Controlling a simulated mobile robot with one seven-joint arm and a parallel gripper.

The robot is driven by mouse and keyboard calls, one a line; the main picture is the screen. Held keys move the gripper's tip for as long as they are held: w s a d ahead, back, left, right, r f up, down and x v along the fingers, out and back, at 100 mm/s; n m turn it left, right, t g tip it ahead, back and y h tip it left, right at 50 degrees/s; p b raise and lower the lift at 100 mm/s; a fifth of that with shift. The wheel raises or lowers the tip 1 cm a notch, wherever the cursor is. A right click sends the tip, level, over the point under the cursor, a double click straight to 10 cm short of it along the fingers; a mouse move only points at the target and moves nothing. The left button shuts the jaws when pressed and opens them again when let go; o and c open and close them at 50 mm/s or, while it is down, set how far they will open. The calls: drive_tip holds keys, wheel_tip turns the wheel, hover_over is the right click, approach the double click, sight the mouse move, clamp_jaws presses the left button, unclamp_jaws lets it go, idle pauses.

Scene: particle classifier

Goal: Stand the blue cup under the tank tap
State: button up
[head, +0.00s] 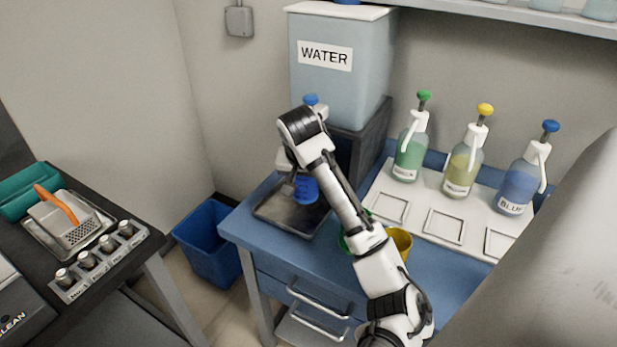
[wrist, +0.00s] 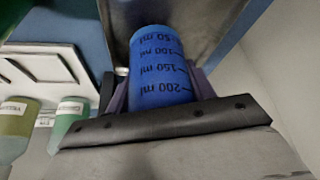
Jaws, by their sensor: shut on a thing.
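The blue cup (head: 306,190) is in my gripper (head: 296,183), just above the dark drip tray (head: 286,214) on the blue bench. The wrist view shows the cup (wrist: 158,68) between the two fingers (wrist: 160,92), with its volume marks upside down in that picture. The WATER tank (head: 340,80) stands behind on a dark stand. The blue tap knob (head: 311,99) shows above my wrist. The tap's spout is hidden by my arm, so I cannot tell if the cup is right under it. Whether the cup's base touches the tray is unclear.
A yellow cup (head: 401,242) and a mostly hidden green cup (head: 346,243) stand on the bench by my forearm. Green (head: 410,150), yellow (head: 462,168) and blue (head: 522,180) pump bottles stand on a white panel at right. A blue bin (head: 208,243) is on the floor.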

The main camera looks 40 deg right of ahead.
drive_tip(key=w+d+f, duration=0.1)
drive_tip(key=w+d, duration=0.1)
drive_tip(key=w+d+f+p, duration=0.1)
drive_tip(key=d+f, duration=0.1)
drive_tip(key=shift+w, duration=0.35)
drive_tip(key=shift+w+f, duration=0.1)
drive_tip(key=shift+f, duration=0.1)
drive_tip(key=shift+f, duration=0.15)
drive_tip(key=o, duration=1)
